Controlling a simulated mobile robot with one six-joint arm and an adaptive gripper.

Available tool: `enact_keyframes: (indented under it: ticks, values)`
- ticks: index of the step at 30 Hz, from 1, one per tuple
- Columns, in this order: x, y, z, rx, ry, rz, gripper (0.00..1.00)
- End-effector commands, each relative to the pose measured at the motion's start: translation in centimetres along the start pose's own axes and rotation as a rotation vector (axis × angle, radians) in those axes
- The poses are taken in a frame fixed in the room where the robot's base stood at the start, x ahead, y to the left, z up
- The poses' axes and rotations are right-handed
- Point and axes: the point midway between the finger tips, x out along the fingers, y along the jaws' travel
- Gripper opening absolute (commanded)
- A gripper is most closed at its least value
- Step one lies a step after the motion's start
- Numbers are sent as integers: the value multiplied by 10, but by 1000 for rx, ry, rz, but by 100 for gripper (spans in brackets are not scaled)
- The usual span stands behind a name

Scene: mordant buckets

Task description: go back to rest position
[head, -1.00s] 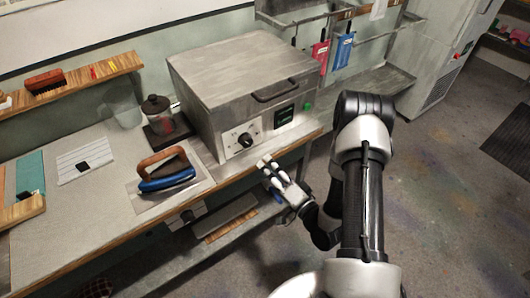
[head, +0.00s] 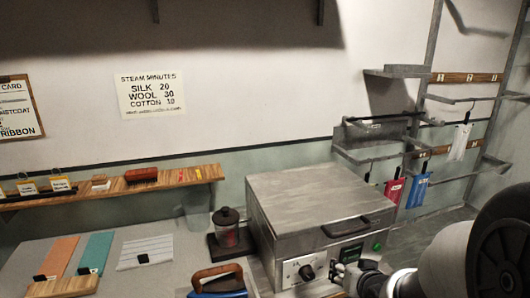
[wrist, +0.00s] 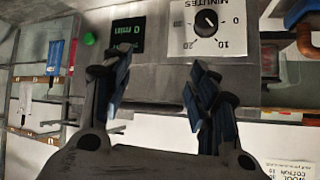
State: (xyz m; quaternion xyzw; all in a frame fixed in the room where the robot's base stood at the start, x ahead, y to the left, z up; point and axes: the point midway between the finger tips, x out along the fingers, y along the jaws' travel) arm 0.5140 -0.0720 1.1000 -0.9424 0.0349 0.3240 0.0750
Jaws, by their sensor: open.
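My gripper (wrist: 157,88) is open and empty in the wrist view, its two dark fingers spread apart. Beyond the fingers is the front of the grey steamer box, with a round dial (wrist: 206,22) on a white minutes plate, a display reading 0 min (wrist: 125,35) and a green button (wrist: 88,39). The wrist picture is upside down. In the head view my arm comes in at the lower right, and my gripper is partly cut off by the bottom edge, in front of the steamer (head: 310,205). I cannot tell the gap between them.
A jar with a dark lid (head: 228,232) and an iron (head: 218,280) are left of the steamer on the table. A wooden shelf (head: 110,187) runs along the wall. Racks with red (head: 395,190) and blue (head: 417,190) tagged pieces stand at the right.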

Motion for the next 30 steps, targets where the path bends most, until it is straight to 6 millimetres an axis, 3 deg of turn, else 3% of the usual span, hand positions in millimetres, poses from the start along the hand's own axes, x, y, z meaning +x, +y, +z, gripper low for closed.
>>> enact_keyframes:
  ticks: [3,8,12,18,23,30]
  values:
    - [-50,-3,-9,-51,-63,75,54]
    - [-120,-10,5,-86,-182,130,54]
    - [-183,-24,33,-110,-297,124,54]
    - [-251,-43,77,-145,-434,64,54]
    - [-276,-50,96,-163,-489,30,54]
    - [-279,-51,100,-166,-501,26,54]
